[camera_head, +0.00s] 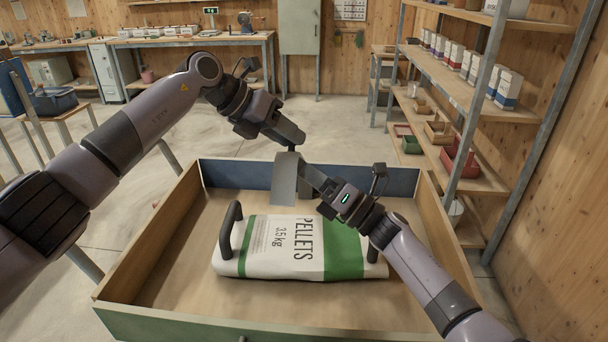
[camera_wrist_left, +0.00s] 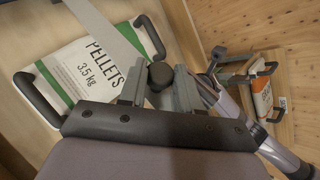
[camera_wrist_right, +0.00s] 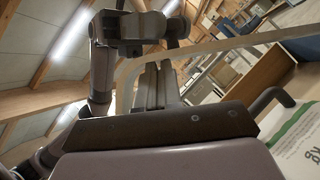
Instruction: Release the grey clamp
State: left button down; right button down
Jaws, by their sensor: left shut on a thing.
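The grey clamp (camera_head: 285,178) is a flat grey band held above the bag, near the far wall of the wooden box. The grey band also crosses the left wrist view (camera_wrist_left: 103,32), with a black knob (camera_wrist_left: 160,75) beside it. My left gripper (camera_head: 297,140) comes down from above and is shut on the black knob. My right gripper (camera_head: 308,174) reaches in from the lower right, its tips at the clamp's right edge. In the right wrist view its fingers (camera_wrist_right: 156,84) look close together with a pale band behind them; whether they grip it is unclear.
A white and green pellets bag (camera_head: 285,248) with black handles lies in the open wooden box (camera_head: 150,262). My right arm passes over the bag's right end. Metal shelving (camera_head: 470,100) stands at the right, a workbench (camera_head: 190,40) at the back.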

pick_arm(q)
jog(key=shift+s+d+f, duration=0.25)
jog(key=shift+s+f, duration=0.15)
jog(key=shift+f, duration=0.25)
pick_arm(e)
jog(key=shift+w+r, duration=0.15)
jog(key=shift+r, duration=0.55)
pick_arm(q)
jog(key=c, duration=0.8)
grip_release()
jog(key=shift+a+r, duration=0.1)
pick_arm(e)
jog(key=shift+a, duration=0.1)
pick_arm(q)
jog(key=shift+w+r, duration=0.1)
pick_arm(e)
jog(key=shift+f, duration=0.15)
